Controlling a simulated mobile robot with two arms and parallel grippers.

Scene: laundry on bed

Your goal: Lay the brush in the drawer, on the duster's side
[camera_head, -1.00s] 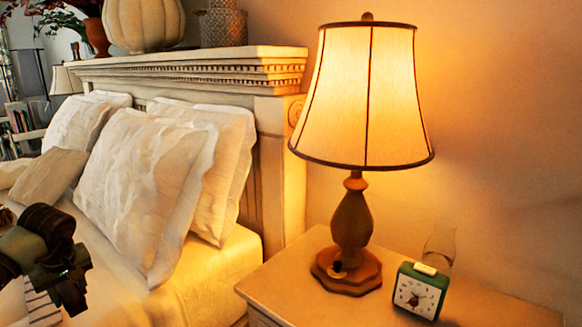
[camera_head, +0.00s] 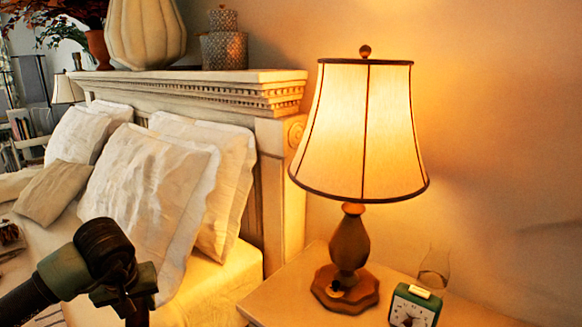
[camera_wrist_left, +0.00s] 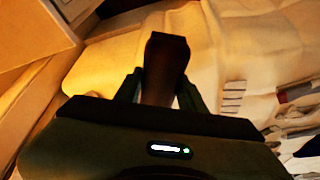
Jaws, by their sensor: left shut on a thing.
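My left gripper (camera_head: 138,303) is at the lower left of the head view, above the near side of the bed, pointing down. In the left wrist view its two fingers (camera_wrist_left: 160,95) are shut on a dark brown thing (camera_wrist_left: 166,62), which I take to be the brush; only a blocky part of it shows. The duster is not seen in either view. I cannot make out an open drawer; pale wooden furniture (camera_wrist_left: 30,40) with edges shows at the left of the wrist view. My right gripper is not in view.
The nightstand top (camera_head: 285,296) carries a lit lamp (camera_head: 362,140), a green clock (camera_head: 412,305) and a clear glass (camera_head: 434,268). White pillows (camera_head: 150,190) lean on the headboard (camera_head: 200,90). Cloth with dark stripes (camera_wrist_left: 232,98) lies on the bed.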

